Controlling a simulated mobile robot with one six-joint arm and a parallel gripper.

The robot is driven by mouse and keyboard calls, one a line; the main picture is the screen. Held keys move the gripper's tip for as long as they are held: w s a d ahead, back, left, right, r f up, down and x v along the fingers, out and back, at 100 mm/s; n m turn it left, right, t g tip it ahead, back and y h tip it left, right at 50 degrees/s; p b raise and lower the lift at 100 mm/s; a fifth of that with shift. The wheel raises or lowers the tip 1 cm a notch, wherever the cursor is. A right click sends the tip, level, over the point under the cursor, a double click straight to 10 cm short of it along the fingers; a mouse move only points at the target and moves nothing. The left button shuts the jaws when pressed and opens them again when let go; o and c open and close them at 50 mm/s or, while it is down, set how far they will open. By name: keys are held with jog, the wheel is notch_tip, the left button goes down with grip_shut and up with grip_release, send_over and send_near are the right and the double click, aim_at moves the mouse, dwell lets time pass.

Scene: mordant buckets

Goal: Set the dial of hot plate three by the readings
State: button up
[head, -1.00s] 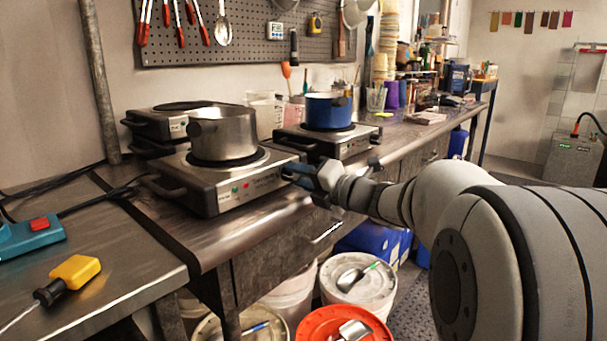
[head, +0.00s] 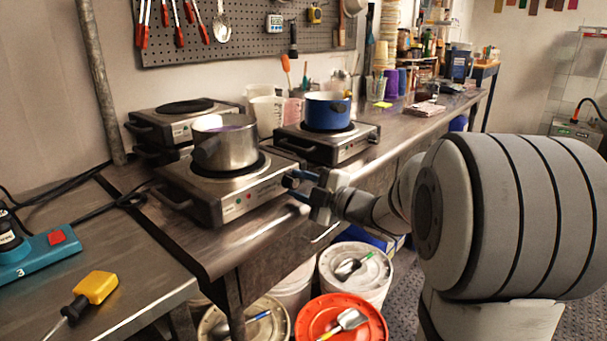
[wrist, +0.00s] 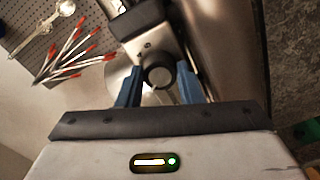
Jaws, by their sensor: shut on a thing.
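The front hot plate (head: 217,205) carries a steel pot (head: 225,149) with purple liquid. Its front panel has a red and a green lamp, and its dial is at the right end. My gripper (head: 291,183) is at that end. In the wrist view, the round black dial (wrist: 158,73) sits between the two blue fingers of my gripper (wrist: 157,88), which are shut on it. The dial's setting cannot be read. A teal box (head: 40,252) with a red switch and a "3" stands at the left. A yellow-handled device (head: 94,287) lies near it.
A second hot plate (head: 325,145) with a blue pot (head: 327,111) stands behind, and an empty one (head: 175,122) stands back left. Lidded buckets (head: 341,320) stand below the bench edge. A pegboard (head: 250,35) hangs on the wall.

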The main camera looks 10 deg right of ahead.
jog(key=m+p, duration=0.1)
jog(key=m, duration=0.1)
jog(key=m+p, duration=0.1)
jog(key=p, duration=0.1)
jog(key=m+p, duration=0.1)
jog(key=m, duration=0.1)
jog(key=shift+a+r+m+p, duration=0.1)
jog(key=shift+r+m+p, duration=0.2)
jog(key=shift+p, duration=0.05)
jog(key=shift+f+m+p, duration=0.1)
jog(key=shift+m+p, duration=1.65)
jog(key=shift+m, duration=0.45)
jog(key=o, duration=0.7)
jog(key=shift+f, duration=0.1)
